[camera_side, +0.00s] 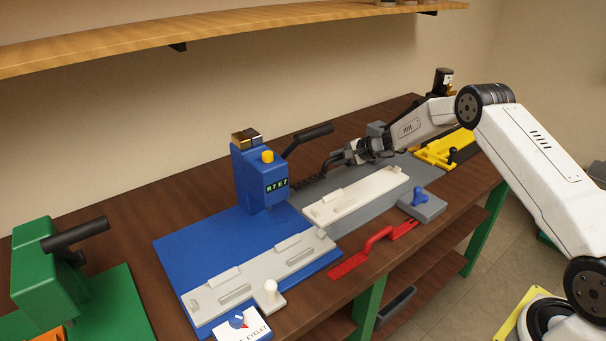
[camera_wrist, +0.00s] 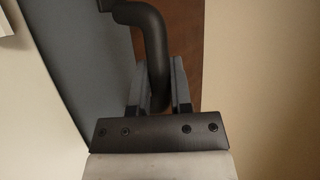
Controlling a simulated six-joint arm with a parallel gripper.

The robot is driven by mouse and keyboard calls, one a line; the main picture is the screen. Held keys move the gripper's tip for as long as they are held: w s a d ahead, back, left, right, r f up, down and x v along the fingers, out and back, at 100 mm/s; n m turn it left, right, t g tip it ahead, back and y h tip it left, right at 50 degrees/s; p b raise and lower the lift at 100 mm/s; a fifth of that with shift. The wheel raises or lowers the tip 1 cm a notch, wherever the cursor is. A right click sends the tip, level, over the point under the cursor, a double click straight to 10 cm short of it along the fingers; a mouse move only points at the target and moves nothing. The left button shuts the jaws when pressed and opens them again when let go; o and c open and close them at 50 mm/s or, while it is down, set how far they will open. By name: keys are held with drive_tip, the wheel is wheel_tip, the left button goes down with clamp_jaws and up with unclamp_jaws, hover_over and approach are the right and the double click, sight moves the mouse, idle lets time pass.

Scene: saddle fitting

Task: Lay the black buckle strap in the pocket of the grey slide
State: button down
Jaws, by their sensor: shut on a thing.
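The black buckle strap (camera_side: 308,184) is in the side view, behind the white slide and right of the blue press. Its bent handle also shows in the wrist view (camera_wrist: 147,18). My gripper (camera_side: 342,160) is shut on that handle, which lies between both fingers in the wrist view (camera_wrist: 158,82). The strap's flat part extends left of my gripper; whether it touches the grey plate I cannot tell. The light grey slide (camera_side: 213,291), with a long pocket and raised ribs, lies on the blue base at front left, apart from my gripper. Its pocket looks empty.
The blue press (camera_side: 255,180) with its black lever (camera_side: 310,137) stands between strap and grey slide. A white slide (camera_side: 355,197) lies on a grey plate. A red strap (camera_side: 372,248) lies in front. A green press (camera_side: 45,265) is at left, a yellow fixture (camera_side: 438,152) at right.

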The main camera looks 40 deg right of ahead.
drive_tip(key=shift+w+f, duration=0.2)
drive_tip(key=shift+f, duration=1.4)
drive_tip(key=shift+f, duration=0.15)
drive_tip(key=c, duration=0.5)
unclamp_jaws()
drive_tip(key=shift+c, duration=0.2)
drive_tip(key=shift+s+d, duration=0.1)
drive_tip(key=shift+d, duration=0.05)
drive_tip(key=shift+v, duration=3.7)
drive_tip(key=shift+d, duration=0.1)
